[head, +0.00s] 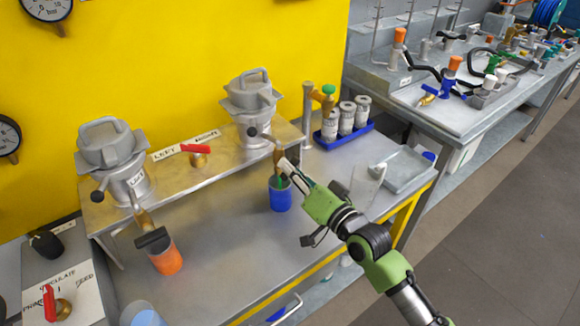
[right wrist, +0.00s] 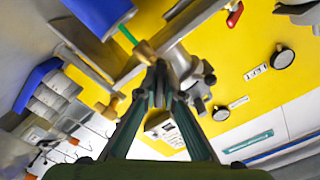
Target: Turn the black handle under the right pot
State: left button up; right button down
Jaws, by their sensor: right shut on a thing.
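The right pot (head: 250,98) is grey metal and stands on the raised shelf. A brass outlet (head: 277,152) hangs below it, above a blue container (head: 280,194). The brass also shows in the right wrist view (right wrist: 145,50). My right gripper (head: 287,172) is at the lower end of this outlet, shut on the black handle. Its fingers mostly hide that handle; the fingertips (right wrist: 159,72) meet beside the brass. A separate black ball knob (head: 252,131) sticks out at the pot's base. My left gripper is not in view.
The left pot (head: 108,155) has its own black handle (head: 152,238) above an orange container (head: 167,260). A red-handled valve (head: 198,150) is between the pots. A blue rack (head: 344,132) of grey cylinders stands to the right. The tabletop between the containers is clear.

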jog(key=n+p, duration=0.1)
jog(key=n, duration=0.3)
jog(key=shift+n, duration=0.3)
jog(key=shift+n+p, duration=0.55)
jog(key=shift+n, duration=1.45)
jog(key=c, duration=2.1)
grip_release()
jog(key=shift+c, duration=0.2)
jog(key=shift+s+d, duration=0.1)
jog(key=shift+s, duration=0.05)
jog(key=v, duration=1.1)
jog(key=shift+s+d, duration=0.2)
jog(key=shift+s, duration=0.05)
